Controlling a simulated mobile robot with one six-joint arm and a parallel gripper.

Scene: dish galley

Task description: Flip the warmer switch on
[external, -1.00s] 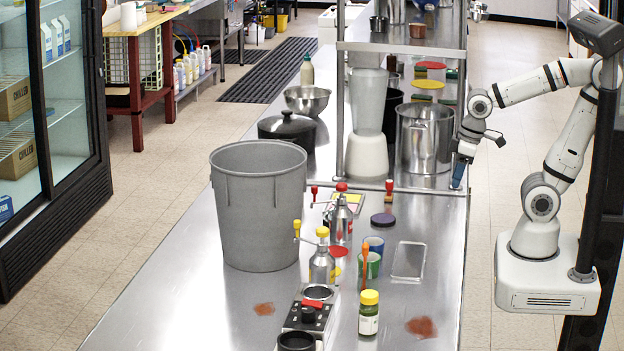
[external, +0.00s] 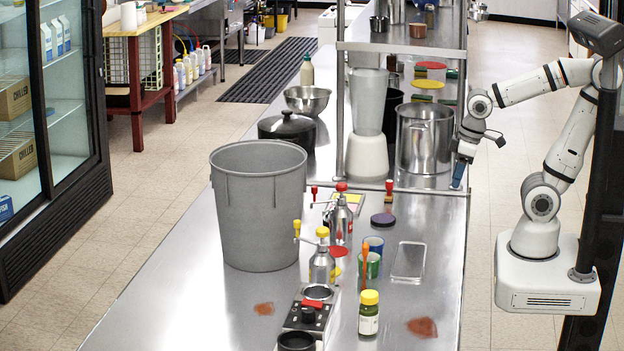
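The warmer (external: 297,325) is a small black and steel unit at the front of the counter, partly cut off by the bottom edge. A red switch (external: 312,304) sits on its top beside a black knob (external: 308,314); its on or off position is too small to tell. My gripper (external: 458,175) points down over the counter's right edge, well behind and to the right of the warmer. Its tip looks blue and narrow; the gap between the fingers cannot be made out. Nothing is visibly held.
A yellow-capped jar (external: 369,313) stands right of the warmer. Behind it are steel dispensers (external: 321,266), a green cup (external: 369,266) and a clear tray (external: 409,261). A large grey bin (external: 257,205) stands left. A shelf post and rail (external: 410,190) are near my gripper.

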